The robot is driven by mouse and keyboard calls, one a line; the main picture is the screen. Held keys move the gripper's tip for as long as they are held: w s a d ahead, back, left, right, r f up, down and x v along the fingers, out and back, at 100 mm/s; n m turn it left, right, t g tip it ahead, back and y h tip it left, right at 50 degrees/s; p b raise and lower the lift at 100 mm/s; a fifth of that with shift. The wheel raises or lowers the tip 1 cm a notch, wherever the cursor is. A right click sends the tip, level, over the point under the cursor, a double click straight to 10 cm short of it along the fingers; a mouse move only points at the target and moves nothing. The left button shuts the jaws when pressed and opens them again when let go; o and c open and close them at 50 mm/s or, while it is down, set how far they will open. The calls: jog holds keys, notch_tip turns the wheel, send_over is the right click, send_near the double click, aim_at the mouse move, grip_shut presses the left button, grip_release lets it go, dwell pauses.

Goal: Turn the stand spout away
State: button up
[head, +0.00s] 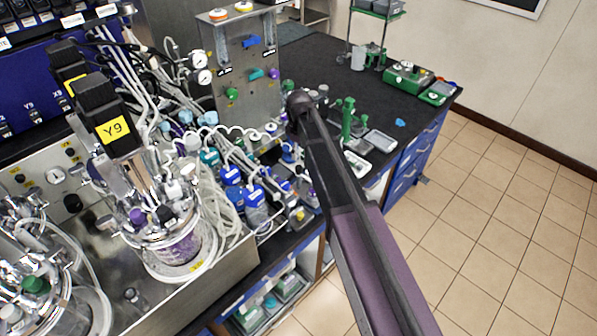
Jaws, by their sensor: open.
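My dark arm reaches in from the bottom right, and its visible far end is a rounded joint above the black bench. I cannot make out my gripper's fingers; they seem hidden behind or below the arm. A small green stand (347,118) rises upright on the bench just right of my arm. Its lower part is close to the arm's edge in the picture. I cannot tell which part of it, if any, is a spout, or which way that points.
Blue-capped bottles (254,194) and tubing crowd the bench beside my arm. A metal panel (240,70) stands behind.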

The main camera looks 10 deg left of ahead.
aim_at(299, 167)
jog(key=shift+f+b, duration=3.7)
jog(key=shift+f, duration=0.3)
grip_shut()
